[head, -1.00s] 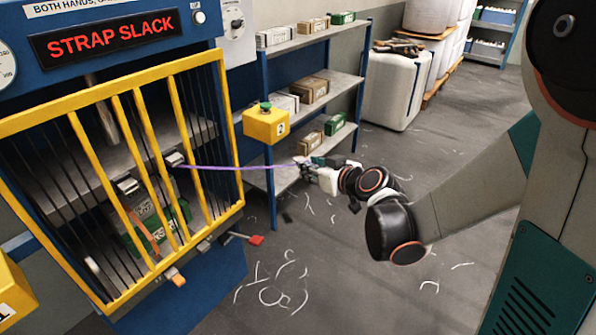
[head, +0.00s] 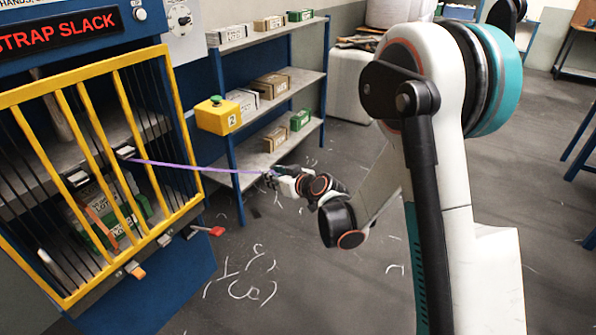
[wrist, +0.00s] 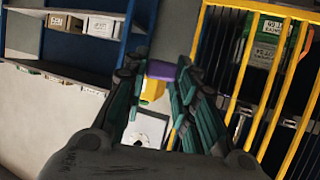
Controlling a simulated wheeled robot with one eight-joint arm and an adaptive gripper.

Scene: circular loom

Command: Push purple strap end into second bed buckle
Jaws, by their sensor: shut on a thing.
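The purple strap (head: 210,169) runs nearly straight from the yellow-barred loom cage (head: 184,215) to my gripper (head: 271,177). At the cage it passes between bars by a metal buckle (head: 125,153) on the bed. Another metal buckle (head: 77,178) sits to the left behind the bars. I cannot tell how the strap meets the nearer buckle. In the wrist view my gripper (wrist: 157,85) is shut on the strap, with a short purple piece (wrist: 162,70) between its fingers. The strap's tip is not clear. My gripper is outside the cage, to its right.
A yellow button box (head: 218,118) marked 2 juts out beside the cage. A blue shelf rack (head: 270,160) with boxes stands behind my gripper. A red-tipped lever (head: 216,231) sticks out below the cage. The floor in front is open, with white scraps.

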